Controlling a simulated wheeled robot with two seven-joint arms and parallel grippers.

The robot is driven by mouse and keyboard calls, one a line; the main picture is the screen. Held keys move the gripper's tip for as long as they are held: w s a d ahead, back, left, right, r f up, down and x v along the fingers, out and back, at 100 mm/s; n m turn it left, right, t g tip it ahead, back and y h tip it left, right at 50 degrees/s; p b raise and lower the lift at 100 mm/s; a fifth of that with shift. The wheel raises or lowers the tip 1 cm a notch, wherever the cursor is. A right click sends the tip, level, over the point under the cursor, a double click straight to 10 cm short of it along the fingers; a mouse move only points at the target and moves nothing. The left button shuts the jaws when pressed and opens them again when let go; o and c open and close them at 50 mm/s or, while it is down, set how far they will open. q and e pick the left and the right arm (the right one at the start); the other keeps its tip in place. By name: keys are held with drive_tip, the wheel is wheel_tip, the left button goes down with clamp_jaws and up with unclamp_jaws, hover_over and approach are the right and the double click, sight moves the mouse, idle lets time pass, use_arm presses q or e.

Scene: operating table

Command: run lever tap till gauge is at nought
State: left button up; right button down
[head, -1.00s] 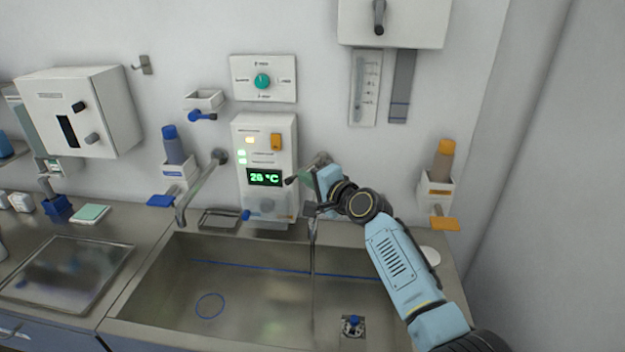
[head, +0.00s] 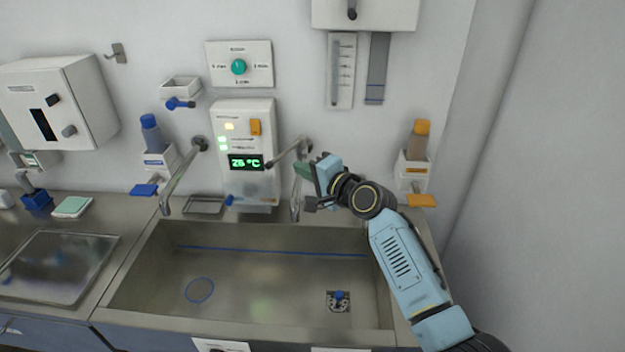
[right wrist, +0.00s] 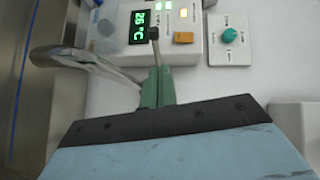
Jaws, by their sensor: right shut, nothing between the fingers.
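The lever tap has a thin lever with a dark knob (head: 268,165) in front of the wall unit. Its spout (head: 296,195) hangs over the sink, and no stream shows below it. My right gripper (head: 303,172) is shut and empty, just right of the knob and partly in front of the tap. In the right wrist view its green fingers (right wrist: 157,88) are together, with the knob (right wrist: 153,33) just beyond their tips; contact cannot be told. A wall gauge (head: 341,70) with a vertical scale hangs above; its level is too small to read. My left gripper is out of view.
The wall unit's green display (head: 245,162) reads about 26 °C. A second tap (head: 182,175) stands to the left. A teal dial (head: 239,67) is above. The sink (head: 250,270) is open, with a drain (head: 339,301) at right. A bottle holder (head: 413,170) is right of my gripper.

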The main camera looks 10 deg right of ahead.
drive_tip(key=s+d+f+n+g+h, duration=0.2)
drive_tip(key=s+d+f+n+g, duration=0.15)
drive_tip(key=s+f, duration=0.6)
drive_tip(key=s+d+f+n+g+h, duration=0.2)
drive_tip(key=s+d+f+n+h, duration=0.15)
drive_tip(key=s, duration=1.15)
drive_tip(key=s+d+f+n+g+h, duration=0.2)
drive_tip(key=s+d, duration=0.3)
drive_tip(key=s, duration=0.4)
drive_tip(key=s+d+f+n+g+h, duration=0.1)
drive_tip(key=s+d+n+g+h, duration=0.1)
drive_tip(key=s+d, duration=0.5)
drive_tip(key=s+a+f+g+b, duration=0.15)
drive_tip(key=f+b, duration=0.25)
drive_tip(key=f, duration=1.2)
drive_tip(key=s+a+f+b, duration=0.1)
drive_tip(key=s+f+b, duration=0.15)
drive_tip(key=f, duration=1.35)
drive_tip(key=s+d+f+b, duration=0.1)
drive_tip(key=s+f+b, duration=0.2)
drive_tip(key=s+f, duration=0.5)
drive_tip(key=s+d+f+g+b, duration=0.1)
drive_tip(key=s+f+b, duration=0.3)
drive_tip(key=s+f, duration=0.4)
wheel_tip(320, 180, down, 6)
drive_tip(key=shift+d+r+n, duration=0.1)
drive_tip(key=shift+d+n, duration=0.2)
drive_tip(key=shift+d, duration=0.3)
